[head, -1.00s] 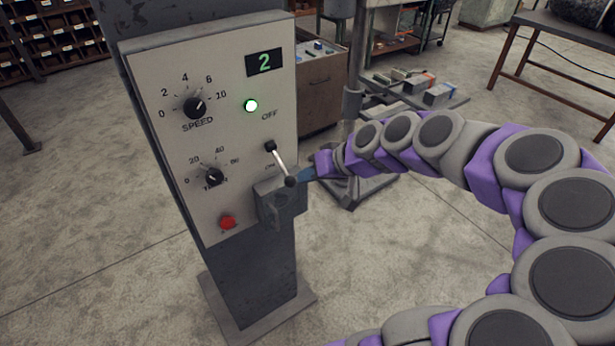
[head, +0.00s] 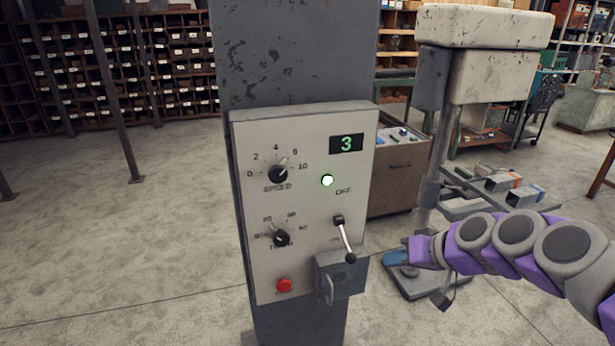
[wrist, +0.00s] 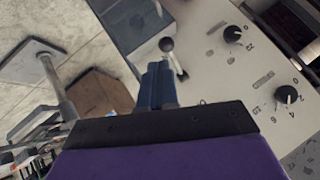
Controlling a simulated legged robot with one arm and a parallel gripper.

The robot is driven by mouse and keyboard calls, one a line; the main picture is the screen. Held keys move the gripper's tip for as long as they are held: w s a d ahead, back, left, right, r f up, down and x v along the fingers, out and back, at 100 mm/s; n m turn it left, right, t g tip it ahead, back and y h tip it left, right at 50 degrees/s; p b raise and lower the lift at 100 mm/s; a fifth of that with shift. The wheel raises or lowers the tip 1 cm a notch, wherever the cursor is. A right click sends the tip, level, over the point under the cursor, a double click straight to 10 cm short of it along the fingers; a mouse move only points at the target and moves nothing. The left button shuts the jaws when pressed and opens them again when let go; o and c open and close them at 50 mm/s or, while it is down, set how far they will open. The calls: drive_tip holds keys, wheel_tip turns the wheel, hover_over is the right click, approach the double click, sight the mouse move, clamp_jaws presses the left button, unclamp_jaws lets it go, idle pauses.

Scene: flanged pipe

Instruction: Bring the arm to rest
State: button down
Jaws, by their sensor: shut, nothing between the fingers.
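My gripper (head: 396,258) is just right of the control panel (head: 310,140) in the head view, at about the height of the lever's dark ball end. In the wrist view its blue fingers (wrist: 158,86) are together with nothing between them. The lever (head: 344,238) slants down from its pivot below the OFF mark. A gap separates my fingertips from the lever ball in the head view. In the wrist view the ball (wrist: 166,45) shows just beyond the fingertips. My purple and grey arm reaches in from the right.
A drill-press-like machine (head: 484,55) stands behind my arm. A cabinet (head: 398,172) is behind the panel. Floor at the left is open.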

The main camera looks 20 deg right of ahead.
drive_tip(key=s+a+f+n+g+h, duration=0.1)
drive_tip(key=s+a+f+n+g, duration=0.15)
drive_tip(key=s+a, duration=0.45)
drive_tip(key=s+a+f+n+g, duration=0.15)
drive_tip(key=s+a+g, duration=0.35)
drive_tip(key=a, duration=0.5)
drive_tip(key=s+f+m+g+h, duration=0.2)
drive_tip(key=s+h, duration=0.1)
drive_tip(key=s, duration=1.1)
drive_tip(key=shift+f+h, duration=0.3)
drive_tip(key=shift+f, duration=0.1)
drive_tip(key=shift+g, duration=0.25)
drive_tip(key=shift+d, duration=0.5)
